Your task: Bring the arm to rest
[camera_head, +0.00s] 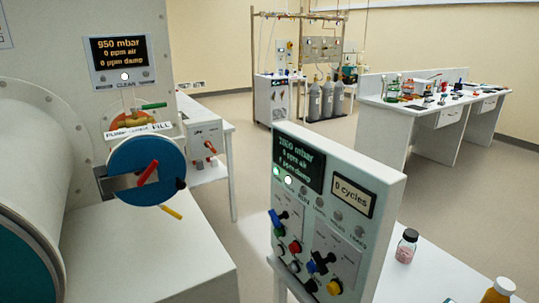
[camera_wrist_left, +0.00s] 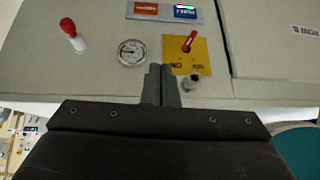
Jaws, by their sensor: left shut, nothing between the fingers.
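My left gripper (camera_wrist_left: 162,72) shows in the left wrist view, its two dark fingers together with nothing between them. The fingertips appear in front of the lower edge of a pale panel (camera_wrist_left: 105,82); I cannot tell whether they touch it. A yellow plate (camera_wrist_left: 206,60) with a red lever (camera_wrist_left: 190,41) is just right of the fingertips, with a metal knob (camera_wrist_left: 194,83) below. A round gauge (camera_wrist_left: 131,52) and a red-and-white handle (camera_wrist_left: 75,38) are to the left. Neither of my grippers shows in the head view.
In the head view, a blue disc (camera_head: 135,172) with a red handle (camera_head: 148,173) stands out at left. A control panel (camera_head: 385,180) stands at centre. Open floor (camera_head: 450,190) lies behind.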

